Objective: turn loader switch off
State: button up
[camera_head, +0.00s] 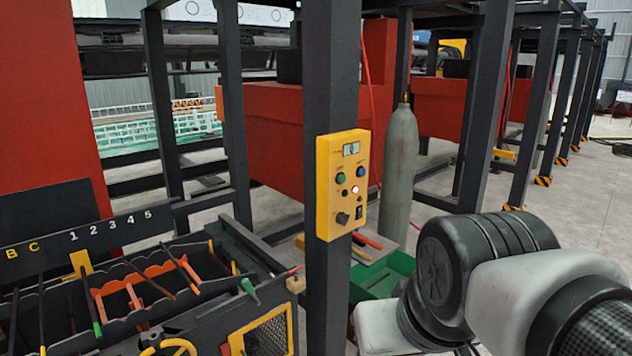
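A yellow control box (341,185) is fixed to the dark upright post in the middle of the head view. It has a small display (351,149) at the top, a green button (341,178), a blue button (361,171) and a lit red-white lamp (355,190). Low on its face are a black knob (343,218) and a small black switch (359,212). The labels are too small to read, so I cannot tell which control is the loader switch or its position. My arm's white and black links are at the lower right, apart from the box. My gripper is not visible.
The dark post (331,80) stands between open frame bays. A grey gas cylinder (399,165) stands behind it to the right, with a green bin (385,277) below. A rack with coloured tools (140,285) fills the lower left. Floor is clear at the right.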

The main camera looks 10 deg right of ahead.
aim_at(342, 219)
jog(key=z, duration=0.15)
jog(key=i+l+u, duration=0.25)
jog(key=i, duration=0.25)
jog(key=i+l+u, duration=0.3)
jog(key=i, duration=0.2)
jog(key=u, duration=0.1)
